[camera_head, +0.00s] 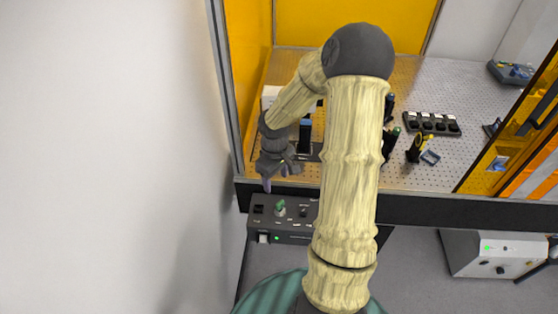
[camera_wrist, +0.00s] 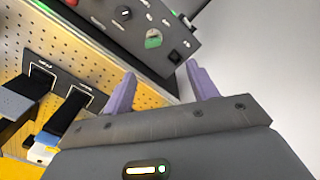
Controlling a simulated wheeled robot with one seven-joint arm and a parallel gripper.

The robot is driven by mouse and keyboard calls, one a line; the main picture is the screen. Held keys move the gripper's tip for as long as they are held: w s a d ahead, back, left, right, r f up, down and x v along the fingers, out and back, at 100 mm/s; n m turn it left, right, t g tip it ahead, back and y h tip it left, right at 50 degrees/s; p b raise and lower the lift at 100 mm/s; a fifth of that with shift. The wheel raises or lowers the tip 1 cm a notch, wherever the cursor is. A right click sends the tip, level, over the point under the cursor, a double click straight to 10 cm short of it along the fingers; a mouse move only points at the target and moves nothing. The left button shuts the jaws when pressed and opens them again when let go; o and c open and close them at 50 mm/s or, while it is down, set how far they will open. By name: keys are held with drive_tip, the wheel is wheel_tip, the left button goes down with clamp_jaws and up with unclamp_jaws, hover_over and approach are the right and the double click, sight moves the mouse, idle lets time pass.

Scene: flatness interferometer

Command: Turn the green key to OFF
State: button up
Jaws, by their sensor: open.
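The green key (camera_head: 280,207) sits on the top face of the dark control box (camera_head: 291,231), toward its left end. In the wrist view the green key (camera_wrist: 153,39) shows on the box panel (camera_wrist: 167,18), ahead of and apart from the fingertips. My gripper (camera_head: 279,184) is above the table's front edge, just behind the control box. In the wrist view its two purple fingers (camera_wrist: 162,77) are spread with nothing between them. The labels near the key are too small to read. My arm hides the right part of the box.
A black rocker switch (camera_wrist: 174,56) and a black knob (camera_wrist: 124,13) flank the key. A perforated table (camera_head: 400,170) behind holds a black rack (camera_head: 432,123) and tools. A white wall (camera_head: 120,150) stands close on the left. A grey unit (camera_head: 487,254) stands at the lower right.

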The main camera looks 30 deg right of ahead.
sight(279, 202)
drive_tip(key=shift+w+d, duration=0.45)
drive_tip(key=shift+d, duration=0.3)
wheel_tip(279, 202, down, 17)
drive_tip(key=shift+f+p, duration=0.2)
drive_tip(key=shift+p, duration=0.85)
drive_tip(key=c, duration=1)
drive_tip(key=shift+c, duration=0.2)
